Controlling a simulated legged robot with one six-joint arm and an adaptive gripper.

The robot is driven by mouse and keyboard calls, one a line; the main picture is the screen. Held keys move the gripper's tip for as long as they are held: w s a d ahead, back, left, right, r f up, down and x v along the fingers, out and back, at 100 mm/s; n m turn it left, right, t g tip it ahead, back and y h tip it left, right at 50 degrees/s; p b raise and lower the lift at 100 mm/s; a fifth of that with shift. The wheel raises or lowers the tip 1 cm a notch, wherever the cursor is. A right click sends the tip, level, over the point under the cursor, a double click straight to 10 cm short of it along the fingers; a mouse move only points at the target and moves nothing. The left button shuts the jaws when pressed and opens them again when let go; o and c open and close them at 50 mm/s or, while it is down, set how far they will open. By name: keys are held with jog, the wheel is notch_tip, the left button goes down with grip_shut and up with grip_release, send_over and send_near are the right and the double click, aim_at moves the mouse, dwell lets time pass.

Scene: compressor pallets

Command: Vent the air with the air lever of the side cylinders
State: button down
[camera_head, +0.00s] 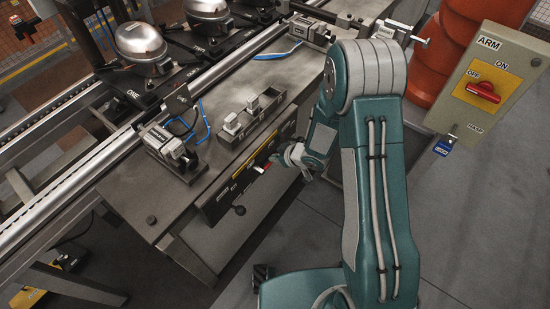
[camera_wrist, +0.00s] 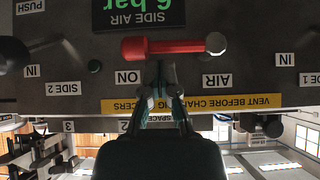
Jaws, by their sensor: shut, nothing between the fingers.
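The red air lever (camera_wrist: 172,47) is on a dark panel, in the upper middle of the wrist view, which shows the panel upside down. It lies level, with its grey end at the right and its red knob at the left near the ON label (camera_wrist: 127,77). The AIR label (camera_wrist: 216,81) is below the grey end. My gripper (camera_wrist: 158,68) is shut and empty, its tips just below the lever in the picture; I cannot tell whether they touch. The head view shows my gripper (camera_head: 279,158) at the bench front beside the red lever (camera_head: 263,168).
A yellow strip (camera_wrist: 200,103) reads VENT BEFORE CHANGING SPACERS. Side cylinders (camera_head: 170,147) sit on the bench top (camera_head: 130,190), with blue hoses. A small block tray (camera_head: 252,118) stands near the front edge. An ARM switch box (camera_head: 485,85) stands at the right.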

jog(key=shift+f, duration=0.25)
